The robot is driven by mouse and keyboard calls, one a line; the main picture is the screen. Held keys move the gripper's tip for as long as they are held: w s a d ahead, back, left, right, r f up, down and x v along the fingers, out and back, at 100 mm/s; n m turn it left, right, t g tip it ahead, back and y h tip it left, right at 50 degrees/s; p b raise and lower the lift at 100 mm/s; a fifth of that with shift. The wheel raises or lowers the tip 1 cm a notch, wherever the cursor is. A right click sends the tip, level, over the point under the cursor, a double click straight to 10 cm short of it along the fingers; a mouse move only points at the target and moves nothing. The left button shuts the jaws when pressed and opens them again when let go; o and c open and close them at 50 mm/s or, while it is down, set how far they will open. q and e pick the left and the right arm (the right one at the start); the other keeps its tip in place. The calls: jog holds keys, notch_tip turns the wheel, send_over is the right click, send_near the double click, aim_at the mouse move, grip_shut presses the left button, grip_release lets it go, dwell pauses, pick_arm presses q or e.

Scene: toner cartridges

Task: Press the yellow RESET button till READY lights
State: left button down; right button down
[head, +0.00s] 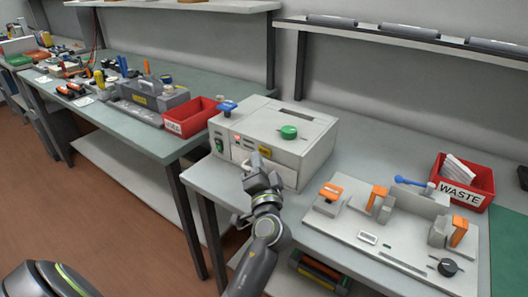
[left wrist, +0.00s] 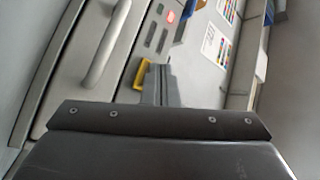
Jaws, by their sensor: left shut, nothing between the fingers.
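A red light (left wrist: 170,16) glows on the panel, next to small dark indicator windows (left wrist: 156,38). I cannot read any lettering. My right gripper is not in view.
A curved handle (left wrist: 104,45) is left of the button in the wrist view. Right of the machine is a fixture plate (head: 375,240) with orange-topped clamps and a red WASTE bin (head: 463,188). Another red bin (head: 190,117) stands to the left.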

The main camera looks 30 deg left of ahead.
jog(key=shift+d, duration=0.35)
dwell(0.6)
pick_arm(q)
jog(key=shift+w+b, duration=0.3)
jog(key=shift+w, duration=0.15)
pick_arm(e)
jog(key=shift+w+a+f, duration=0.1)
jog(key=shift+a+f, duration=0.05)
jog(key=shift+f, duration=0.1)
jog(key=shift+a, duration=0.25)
